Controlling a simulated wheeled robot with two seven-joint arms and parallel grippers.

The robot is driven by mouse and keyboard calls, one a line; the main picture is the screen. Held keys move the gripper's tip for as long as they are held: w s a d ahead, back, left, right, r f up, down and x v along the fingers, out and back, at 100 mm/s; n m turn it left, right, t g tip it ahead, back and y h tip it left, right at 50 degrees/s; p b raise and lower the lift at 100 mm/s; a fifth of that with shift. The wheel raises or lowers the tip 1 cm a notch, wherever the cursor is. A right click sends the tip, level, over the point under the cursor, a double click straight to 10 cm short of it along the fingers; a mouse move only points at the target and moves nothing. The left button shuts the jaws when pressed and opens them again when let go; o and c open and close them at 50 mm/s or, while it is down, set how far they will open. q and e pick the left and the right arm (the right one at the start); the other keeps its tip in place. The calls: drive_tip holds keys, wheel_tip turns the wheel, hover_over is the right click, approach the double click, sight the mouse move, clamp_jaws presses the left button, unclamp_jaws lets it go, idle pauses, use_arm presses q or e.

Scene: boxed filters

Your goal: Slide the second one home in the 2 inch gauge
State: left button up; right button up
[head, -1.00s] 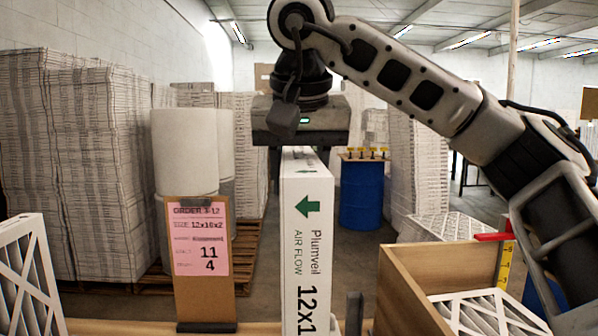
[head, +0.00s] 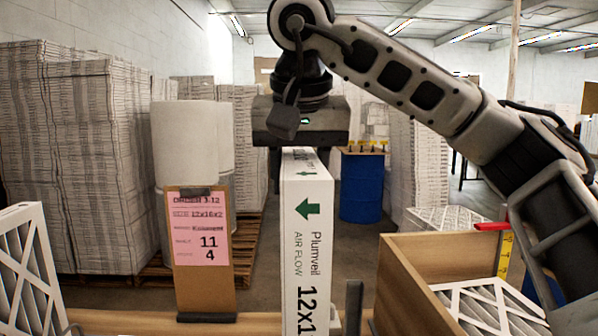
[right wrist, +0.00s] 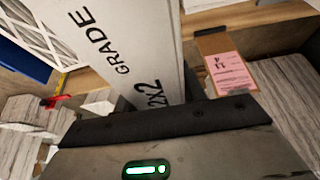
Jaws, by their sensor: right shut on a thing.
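My right gripper (head: 301,165) is shut on a tall white boxed filter (head: 307,230) marked "Plumveil AIR FLOW" with a green arrow. It grips the filter by its top, and the filter hangs upright. In the right wrist view the filter (right wrist: 130,50) shows "GRADE" and runs away from the jaws. A dark upright post (head: 353,308) stands just right of the filter at the bench; this may be part of the gauge. The filter's lower end is out of frame, so I cannot tell whether it sits in a slot. My left gripper is not in view.
An order card on a clipboard (head: 203,250) stands left of the filter. A wooden box (head: 410,300) holding a filter (head: 490,305) is at right, with a red-tipped yellow scale (head: 505,255). Another filter (head: 28,260) stands at far left. A blue drum (head: 361,190) is behind.

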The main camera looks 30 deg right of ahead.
drive_tip(key=shift+f+b, duration=0.5)
drive_tip(key=shift+f, duration=0.5)
drive_tip(key=shift+p, duration=0.35)
drive_tip(key=shift+f, duration=0.15)
idle(0.4)
drive_tip(key=shift+f+b, duration=0.85)
drive_tip(key=shift+f, duration=0.3)
drive_tip(key=shift+f+b, duration=0.4)
drive_tip(key=shift+f, duration=0.3)
idle(0.4)
drive_tip(key=shift+f, duration=0.2)
